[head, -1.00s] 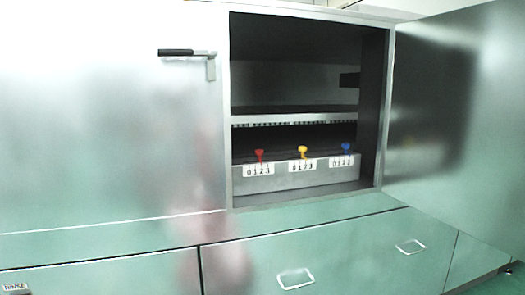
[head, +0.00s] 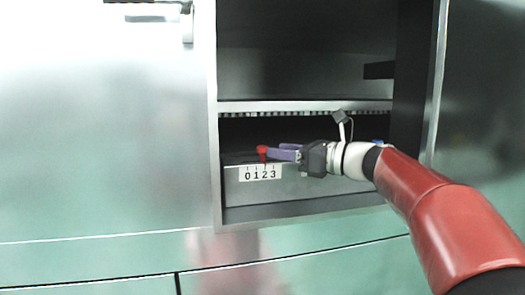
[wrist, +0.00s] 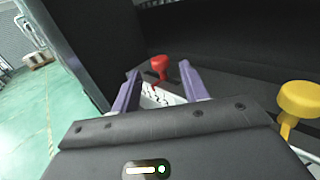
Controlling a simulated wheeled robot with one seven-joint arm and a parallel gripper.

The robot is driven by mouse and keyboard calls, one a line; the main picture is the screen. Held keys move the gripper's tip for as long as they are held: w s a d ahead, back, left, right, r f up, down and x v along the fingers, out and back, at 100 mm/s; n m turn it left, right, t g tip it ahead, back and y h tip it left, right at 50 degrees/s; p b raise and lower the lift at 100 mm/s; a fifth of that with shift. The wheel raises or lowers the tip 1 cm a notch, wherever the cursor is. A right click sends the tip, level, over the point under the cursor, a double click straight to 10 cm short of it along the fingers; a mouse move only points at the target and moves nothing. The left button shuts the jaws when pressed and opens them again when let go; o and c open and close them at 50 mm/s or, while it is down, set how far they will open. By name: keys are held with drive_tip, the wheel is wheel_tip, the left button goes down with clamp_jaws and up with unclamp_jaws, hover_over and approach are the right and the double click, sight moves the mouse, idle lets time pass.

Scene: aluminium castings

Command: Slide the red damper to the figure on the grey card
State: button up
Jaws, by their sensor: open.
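The red damper (head: 262,152) has a red knob on a short stem above a white scale plate (head: 260,174) marked 0 1 2 3. In the head view its stem stands about over the 2, though the slanted view leaves this unsure. My gripper (head: 283,151) reaches in from the right, its purple fingers close to the red knob. In the wrist view the red damper (wrist: 159,66) shows between the tips of my open gripper (wrist: 159,72), with a gap on each side. I cannot make out a grey card in the current views.
The yellow damper (wrist: 298,100) is close on the right in the wrist view; my arm hides it in the head view. A bit of blue (head: 378,141) shows behind my wrist. The shelf edge (head: 300,106) runs above my gripper, and the opening's left wall is near.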

sight(263, 148)
drive_tip(key=x, duration=0.6)
drive_tip(key=shift+a, duration=0.1)
drive_tip(key=shift+c, duration=0.4)
clamp_jaws()
